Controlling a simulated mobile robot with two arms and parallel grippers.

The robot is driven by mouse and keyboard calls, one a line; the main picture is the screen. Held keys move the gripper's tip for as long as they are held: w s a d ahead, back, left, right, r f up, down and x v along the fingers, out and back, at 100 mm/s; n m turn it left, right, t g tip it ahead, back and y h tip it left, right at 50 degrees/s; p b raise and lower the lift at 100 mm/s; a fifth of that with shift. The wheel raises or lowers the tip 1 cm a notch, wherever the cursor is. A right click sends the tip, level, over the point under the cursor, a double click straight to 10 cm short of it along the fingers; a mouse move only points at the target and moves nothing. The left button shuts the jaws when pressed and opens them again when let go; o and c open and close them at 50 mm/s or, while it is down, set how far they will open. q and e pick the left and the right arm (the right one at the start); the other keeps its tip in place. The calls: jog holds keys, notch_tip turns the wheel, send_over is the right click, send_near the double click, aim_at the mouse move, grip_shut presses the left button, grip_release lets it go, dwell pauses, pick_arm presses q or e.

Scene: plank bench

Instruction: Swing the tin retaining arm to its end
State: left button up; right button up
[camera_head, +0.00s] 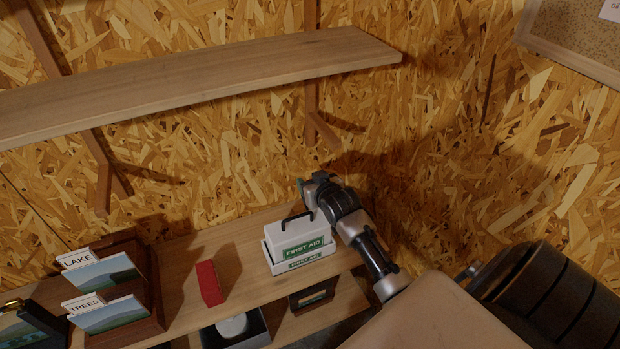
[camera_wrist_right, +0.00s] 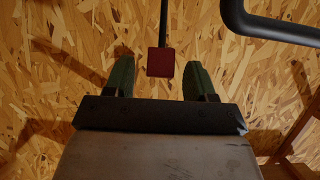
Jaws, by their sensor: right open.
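The white first aid tin (camera_head: 297,235) with green labels stands in a white tray (camera_head: 312,262) on the plank bench. A black bent bar (camera_head: 284,222) shows at its top; I cannot tell whether it is a handle or the retaining arm. My right gripper (camera_head: 310,188) is behind the tin's upper right corner. In the right wrist view the gripper (camera_wrist_right: 157,78) is open, with a dark red block (camera_wrist_right: 161,62) on a thin black rod showing between its green fingers. Contact is not visible. A thick black bent bar (camera_wrist_right: 262,27) lies to the upper right. My left gripper is not in view.
A red block (camera_head: 210,283) stands on the bench left of the tin. A wooden card rack (camera_head: 150,285) with LAKE and TREES cards is further left. A long shelf (camera_head: 220,80) juts from the wall above. A dark ribbed cylinder (camera_head: 550,305) is at the lower right.

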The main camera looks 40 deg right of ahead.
jog(key=shift+x, duration=0.85)
grip_shut()
